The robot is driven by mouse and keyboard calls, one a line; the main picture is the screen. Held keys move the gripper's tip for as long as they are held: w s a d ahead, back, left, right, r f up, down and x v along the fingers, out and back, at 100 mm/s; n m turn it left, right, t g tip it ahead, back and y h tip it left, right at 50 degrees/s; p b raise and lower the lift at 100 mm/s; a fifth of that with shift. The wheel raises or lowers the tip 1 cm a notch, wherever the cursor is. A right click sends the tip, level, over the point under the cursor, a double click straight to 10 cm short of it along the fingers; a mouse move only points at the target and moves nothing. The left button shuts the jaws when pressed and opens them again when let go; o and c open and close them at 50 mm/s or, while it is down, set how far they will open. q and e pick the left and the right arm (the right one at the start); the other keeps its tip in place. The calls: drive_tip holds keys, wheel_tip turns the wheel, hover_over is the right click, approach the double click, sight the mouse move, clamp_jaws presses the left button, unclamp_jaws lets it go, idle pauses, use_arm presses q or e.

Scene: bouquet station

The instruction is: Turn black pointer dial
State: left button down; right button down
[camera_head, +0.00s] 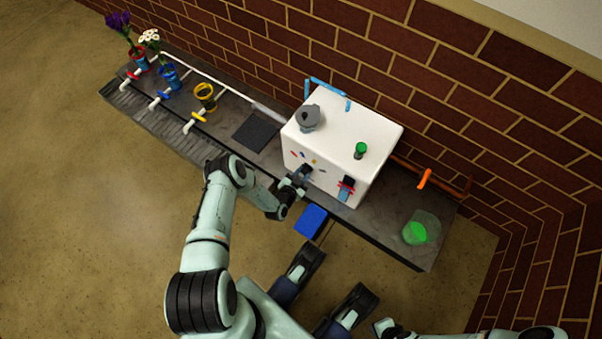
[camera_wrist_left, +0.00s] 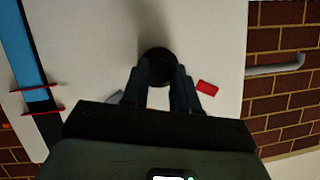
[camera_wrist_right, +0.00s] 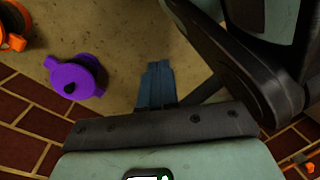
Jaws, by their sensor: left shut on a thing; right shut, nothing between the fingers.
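The black dial (camera_head: 307,169) is on the front face of the white box (camera_head: 333,135), with small coloured marks above it. In the left wrist view the round dial (camera_wrist_left: 158,66) sits between the fingertips of my left gripper (camera_wrist_left: 160,84). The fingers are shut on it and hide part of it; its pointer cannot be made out. In the head view my left gripper (camera_head: 296,183) reaches the dial from the left front. A red mark (camera_wrist_left: 207,88) shows beside the fingers. My right gripper (camera_wrist_right: 156,84) is shut and empty, away from the box.
A blue strip with red guides (camera_head: 346,188) is right of the dial. A blue block (camera_head: 311,220) is below the counter edge. A green bowl (camera_head: 415,233) stands at the counter's right; vases and taps line its left. A purple round thing (camera_wrist_right: 75,77) shows in the right wrist view.

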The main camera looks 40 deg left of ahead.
use_arm(q)
drive_tip(key=shift+d+m+y+p, duration=0.2)
drive_tip(key=shift+m+y+p, duration=0.2)
drive_tip(key=shift+m+y, duration=0.45)
drive_tip(key=shift+d+f+m+t+y, duration=0.15)
drive_tip(key=shift+m+t+y, duration=0.25)
drive_tip(key=shift+m, duration=0.65)
drive_tip(key=shift+f+m+t+y+b, duration=0.2)
drive_tip(key=shift+m+y+b, duration=0.5)
drive_tip(key=shift+m, duration=0.7)
drive_tip(key=shift+f+m+t+y+b, duration=0.1)
drive_tip(key=shift+m+t+y+b, duration=0.2)
drive_tip(key=shift+m+y+b, duration=0.75)
use_arm(e)
drive_tip(key=shift+s+d+f+g+p, duration=0.1)
drive_tip(key=shift+s+f+g+p, duration=0.1)
drive_tip(key=shift+s+f+p, duration=0.3)
drive_tip(key=shift+s+d+f+g+p, duration=0.1)
drive_tip(key=shift+s+f+g, duration=0.1)
drive_tip(key=shift+s, duration=0.45)
use_arm(q)
drive_tip(key=shift+m+h, duration=0.3)
drive_tip(key=shift+m, duration=0.05)
drive_tip(key=c, duration=0.9)
unclamp_jaws()
drive_tip(key=shift+r, duration=0.1)
drive_tip(key=shift+o, duration=0.2)
